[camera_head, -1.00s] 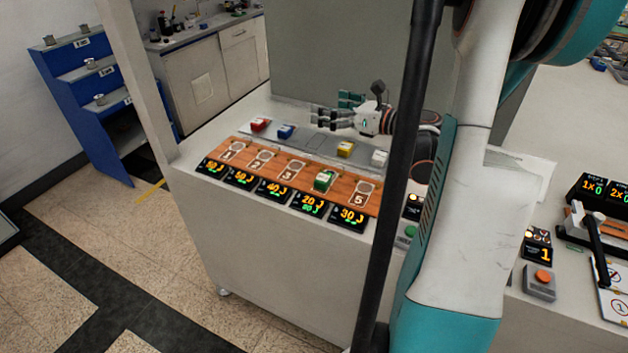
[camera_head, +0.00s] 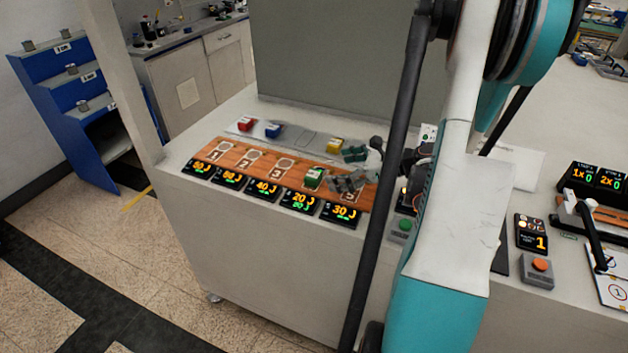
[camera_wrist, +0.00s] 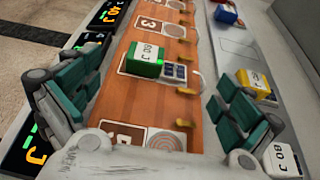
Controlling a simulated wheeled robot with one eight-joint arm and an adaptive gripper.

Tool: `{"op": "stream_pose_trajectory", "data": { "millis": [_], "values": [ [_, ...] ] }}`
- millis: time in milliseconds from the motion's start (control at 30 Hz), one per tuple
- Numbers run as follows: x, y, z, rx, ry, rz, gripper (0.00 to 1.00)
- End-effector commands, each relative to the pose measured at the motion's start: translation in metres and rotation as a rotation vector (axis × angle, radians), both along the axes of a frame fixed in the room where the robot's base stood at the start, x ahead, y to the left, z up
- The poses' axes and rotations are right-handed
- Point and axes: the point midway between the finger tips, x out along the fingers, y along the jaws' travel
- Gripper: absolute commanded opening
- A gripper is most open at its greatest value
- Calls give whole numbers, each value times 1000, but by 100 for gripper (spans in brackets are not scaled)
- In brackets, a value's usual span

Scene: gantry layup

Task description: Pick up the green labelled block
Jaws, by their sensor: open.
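The green labelled block (camera_head: 314,178) sits on the fourth place of the wooden board (camera_head: 236,158). In the wrist view the green block (camera_wrist: 146,59) shows a white top label reading 80 J and lies between the spread fingers, ahead of the palm. My gripper (camera_head: 352,167) is just right of the block in the head view, over the right end of the board. In the wrist view my gripper (camera_wrist: 150,100) is open, with one finger left and one right of the board. Nothing is between the fingertips that they touch.
Red (camera_head: 246,124), blue (camera_head: 273,130) and yellow (camera_head: 335,145) blocks stand on the grey strip behind the board. A white block (camera_wrist: 282,160) is close to the right finger in the wrist view. Displays (camera_head: 265,188) line the board's front. A green button (camera_head: 401,226) is at right.

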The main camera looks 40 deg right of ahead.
Motion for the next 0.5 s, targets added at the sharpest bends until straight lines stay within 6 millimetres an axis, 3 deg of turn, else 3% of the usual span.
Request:
{"op": "stream_pose_trajectory", "data": {
  "millis": [267,500],
  "values": [
    [14,6,-8,0,0,1,99],
    [42,17,-22,0,0,3,99]
  ]
}}
